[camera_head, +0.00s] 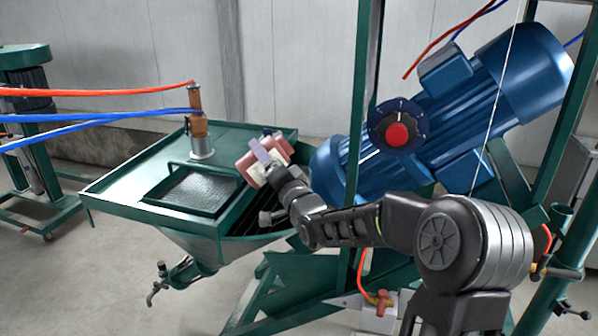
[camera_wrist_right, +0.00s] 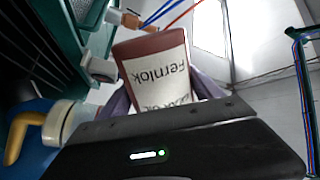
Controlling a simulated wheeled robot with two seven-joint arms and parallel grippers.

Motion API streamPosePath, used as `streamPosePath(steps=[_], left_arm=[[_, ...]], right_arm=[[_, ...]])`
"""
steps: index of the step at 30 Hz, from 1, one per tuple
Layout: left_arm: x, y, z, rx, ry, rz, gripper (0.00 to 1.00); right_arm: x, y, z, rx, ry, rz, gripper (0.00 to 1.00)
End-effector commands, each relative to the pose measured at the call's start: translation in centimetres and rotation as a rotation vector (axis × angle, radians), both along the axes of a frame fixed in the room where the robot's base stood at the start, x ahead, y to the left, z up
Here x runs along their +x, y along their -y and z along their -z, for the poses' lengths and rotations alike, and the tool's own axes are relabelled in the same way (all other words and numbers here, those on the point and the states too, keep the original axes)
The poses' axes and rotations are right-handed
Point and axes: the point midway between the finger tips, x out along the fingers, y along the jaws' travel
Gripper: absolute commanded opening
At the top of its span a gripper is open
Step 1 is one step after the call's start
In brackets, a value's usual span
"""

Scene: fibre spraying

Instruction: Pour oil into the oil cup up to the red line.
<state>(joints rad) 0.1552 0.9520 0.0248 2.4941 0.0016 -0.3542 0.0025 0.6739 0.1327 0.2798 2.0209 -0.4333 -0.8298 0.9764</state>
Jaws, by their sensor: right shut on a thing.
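My right gripper (camera_head: 266,160) is shut on a red-brown oil bottle (camera_head: 247,167) with a white label. In the right wrist view the bottle (camera_wrist_right: 158,68) sits between the fingers, and its printed label shows upside down. The bottle is held above the near right part of the green machine top and is apart from the oil cup. The oil cup (camera_head: 197,112) is a small amber-brown cylinder on a pale round base, left of and behind the bottle. It also shows in the right wrist view (camera_wrist_right: 127,19). I cannot make out its red line or oil level. My left gripper is out of view.
The green machine top (camera_head: 125,181) has a raised grille (camera_head: 190,190). Red (camera_head: 100,92) and blue (camera_head: 90,116) hoses run left from the oil cup. A blue motor (camera_head: 450,110) and a green post (camera_head: 362,130) stand right of the bottle.

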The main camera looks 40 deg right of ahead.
Motion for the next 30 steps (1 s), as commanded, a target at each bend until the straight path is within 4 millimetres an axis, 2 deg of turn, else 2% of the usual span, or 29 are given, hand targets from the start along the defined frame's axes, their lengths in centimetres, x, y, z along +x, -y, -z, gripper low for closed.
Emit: streamPosePath(steps=[30], left_arm=[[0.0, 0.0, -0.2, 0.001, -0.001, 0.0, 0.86]], right_arm=[[0.0, -0.1, 0.9, 0.08, 0.024, 0.0, 0.14]])
